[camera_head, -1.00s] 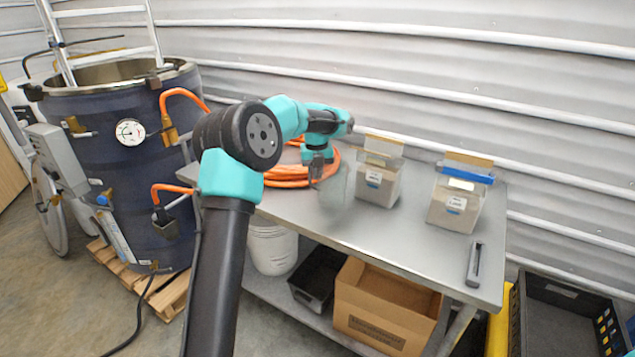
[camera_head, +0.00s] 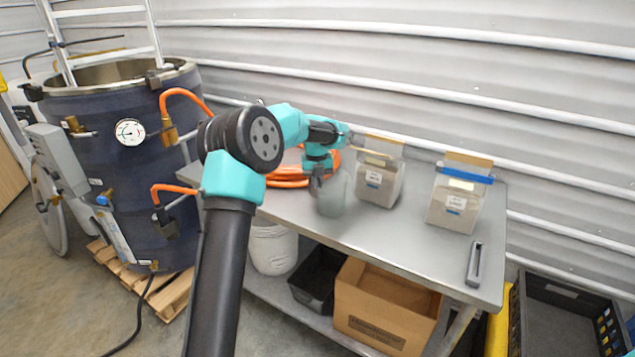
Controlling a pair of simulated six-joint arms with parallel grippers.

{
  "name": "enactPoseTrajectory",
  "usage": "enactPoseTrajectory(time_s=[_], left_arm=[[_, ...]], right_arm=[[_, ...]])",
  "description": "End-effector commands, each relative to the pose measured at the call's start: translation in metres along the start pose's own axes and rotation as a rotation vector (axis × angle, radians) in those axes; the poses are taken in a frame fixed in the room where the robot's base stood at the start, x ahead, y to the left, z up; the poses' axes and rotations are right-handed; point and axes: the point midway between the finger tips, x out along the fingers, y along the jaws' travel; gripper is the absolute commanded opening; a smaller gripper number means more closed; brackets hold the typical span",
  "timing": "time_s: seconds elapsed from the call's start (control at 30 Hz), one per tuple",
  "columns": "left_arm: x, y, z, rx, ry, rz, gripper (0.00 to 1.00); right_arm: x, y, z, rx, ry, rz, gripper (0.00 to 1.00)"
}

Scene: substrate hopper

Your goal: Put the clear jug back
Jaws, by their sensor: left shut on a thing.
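The clear jug (camera_head: 332,197) is a see-through, faintly grey vessel on or just above the metal table (camera_head: 405,240), left of the nearer bag. I cannot tell whether its base touches the table. My left gripper (camera_head: 316,184) points down and is shut on the jug at its upper left side. The jaws are small and partly hidden against the jug. My right gripper is out of view.
An orange hose coil (camera_head: 285,178) lies behind my gripper. A dark handled tool (camera_head: 474,264) lies at the right. The table's front middle is clear.

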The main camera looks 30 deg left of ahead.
Motion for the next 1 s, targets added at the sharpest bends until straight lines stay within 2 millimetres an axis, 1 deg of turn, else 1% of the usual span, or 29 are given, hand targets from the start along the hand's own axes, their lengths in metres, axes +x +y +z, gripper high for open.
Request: enactPoseTrajectory(time_s=[0.07, 0.1, 0.3, 0.37, 0.6, 0.73, 0.87, 1.0], left_arm=[[0.002, 0.000, 0.000, 0.000, 0.000, 0.000, 0.00], [0.002, 0.000, 0.000, 0.000, 0.000, 0.000, 0.09], [0.002, 0.000, 0.000, 0.000, 0.000, 0.000, 0.28], [0.002, 0.000, 0.000, 0.000, 0.000, 0.000, 0.33], [0.002, 0.000, 0.000, 0.000, 0.000, 0.000, 0.33], [-0.004, 0.000, 0.000, 0.000, 0.000, 0.000, 0.33], [-0.017, 0.000, 0.001, 0.000, -0.002, -0.001, 0.33], [-0.041, 0.000, 0.001, -0.001, -0.004, -0.002, 0.33]], right_arm=[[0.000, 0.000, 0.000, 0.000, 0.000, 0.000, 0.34], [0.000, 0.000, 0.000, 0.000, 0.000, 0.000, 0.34], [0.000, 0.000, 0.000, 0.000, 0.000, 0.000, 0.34], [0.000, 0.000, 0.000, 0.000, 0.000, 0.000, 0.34], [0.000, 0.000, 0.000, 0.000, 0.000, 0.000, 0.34], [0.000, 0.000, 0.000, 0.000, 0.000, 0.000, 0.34], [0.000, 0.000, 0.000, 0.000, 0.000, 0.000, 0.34], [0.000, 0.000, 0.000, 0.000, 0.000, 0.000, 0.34]])
